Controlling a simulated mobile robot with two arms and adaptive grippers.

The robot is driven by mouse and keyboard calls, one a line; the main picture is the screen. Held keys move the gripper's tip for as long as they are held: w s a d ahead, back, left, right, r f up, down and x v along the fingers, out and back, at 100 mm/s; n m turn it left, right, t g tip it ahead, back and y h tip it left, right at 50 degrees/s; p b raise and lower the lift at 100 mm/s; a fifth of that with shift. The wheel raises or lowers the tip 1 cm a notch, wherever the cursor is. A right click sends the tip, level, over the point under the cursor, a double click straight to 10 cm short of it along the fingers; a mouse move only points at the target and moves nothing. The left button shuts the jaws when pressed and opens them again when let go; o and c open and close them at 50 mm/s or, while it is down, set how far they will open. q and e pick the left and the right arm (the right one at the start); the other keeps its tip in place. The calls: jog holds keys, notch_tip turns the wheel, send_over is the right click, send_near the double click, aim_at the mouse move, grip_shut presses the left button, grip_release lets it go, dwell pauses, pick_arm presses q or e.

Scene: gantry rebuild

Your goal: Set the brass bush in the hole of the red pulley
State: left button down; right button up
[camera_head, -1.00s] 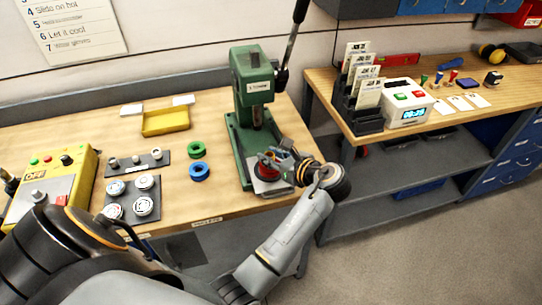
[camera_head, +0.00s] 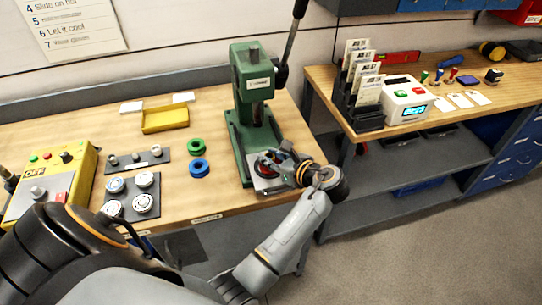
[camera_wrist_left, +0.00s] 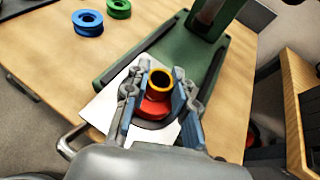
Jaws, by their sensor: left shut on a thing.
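The red pulley (camera_head: 266,170) lies on the pale plate at the foot of the green press, partly hidden by my left gripper (camera_head: 272,158). In the left wrist view the red pulley (camera_wrist_left: 152,108) shows between the fingers. The brass bush (camera_wrist_left: 160,79) is a yellow ring with a dark bore, upright between the fingertips of my left gripper (camera_wrist_left: 158,85). The gripper is shut on the bush, over the pulley. I cannot tell whether the bush is in the pulley's hole or just above it. My right gripper is out of view.
The green press (camera_head: 251,85) rises just behind the pulley. Green (camera_head: 196,146) and blue (camera_head: 199,168) rings lie left of it. A yellow tray (camera_head: 165,119) and a yellow control box (camera_head: 50,180) stand farther left. The bench between tray and press is clear.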

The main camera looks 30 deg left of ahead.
pick_arm(q)
jog(key=shift+f, duration=0.2)
jog(key=c, duration=1)
grip_release()
jog(key=shift+s, duration=0.15)
notch_tip(320, 180, up, 10)
jog(key=shift+r, duration=0.15)
